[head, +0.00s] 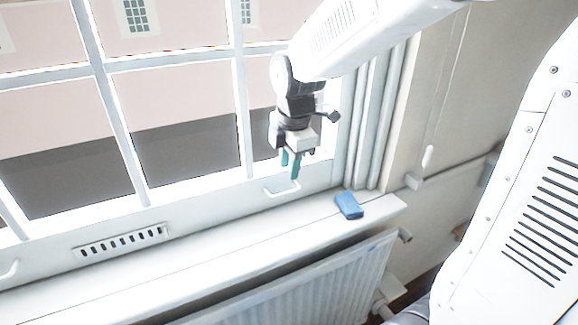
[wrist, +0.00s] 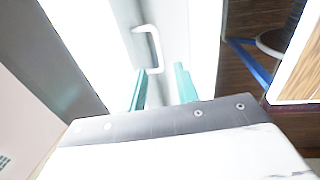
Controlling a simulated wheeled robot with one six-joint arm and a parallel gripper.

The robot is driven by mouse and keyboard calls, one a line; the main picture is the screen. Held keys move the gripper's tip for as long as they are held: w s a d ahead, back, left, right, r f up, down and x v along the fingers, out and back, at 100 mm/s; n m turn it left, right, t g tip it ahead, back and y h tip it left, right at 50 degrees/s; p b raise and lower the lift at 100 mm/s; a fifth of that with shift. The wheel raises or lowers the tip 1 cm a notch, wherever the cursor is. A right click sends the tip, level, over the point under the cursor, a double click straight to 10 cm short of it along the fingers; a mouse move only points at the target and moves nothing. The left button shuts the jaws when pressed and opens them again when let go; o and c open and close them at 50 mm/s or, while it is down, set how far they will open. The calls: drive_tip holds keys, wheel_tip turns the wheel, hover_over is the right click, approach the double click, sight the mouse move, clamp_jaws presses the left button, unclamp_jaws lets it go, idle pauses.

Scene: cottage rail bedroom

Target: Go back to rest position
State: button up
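My gripper (head: 290,165) hangs in front of the window in the head view, fingers pointing down, above the sill. Its two teal fingers stand apart with nothing between them in the wrist view (wrist: 162,88). A white window handle (head: 283,190) is just below and behind the fingertips in the head view. The handle also shows beyond the fingertips in the wrist view (wrist: 152,45). I cannot tell whether a finger touches it. A blue block-like object (head: 349,205) lies on the white windowsill (head: 240,245), to the right of my gripper and apart from it.
The paned window (head: 190,75) fills the left and back. A white radiator (head: 310,290) is below the sill. Pipes (head: 372,120) run up the wall beside the window, and a cord with a white pull (head: 428,155) hangs farther right. Most of the sill is clear.

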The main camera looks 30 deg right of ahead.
idle(0.3)
drive_tip(key=s+r+m, duration=0.2)
drive_tip(key=s+m, duration=0.7)
drive_tip(key=s, duration=0.2)
drive_tip(key=s+r+m, duration=0.2)
drive_tip(key=s+m, duration=0.7)
drive_tip(key=s, duration=0.3)
drive_tip(key=shift+s+d+r, duration=0.2)
drive_tip(key=shift+d, duration=0.05)
idle(0.5)
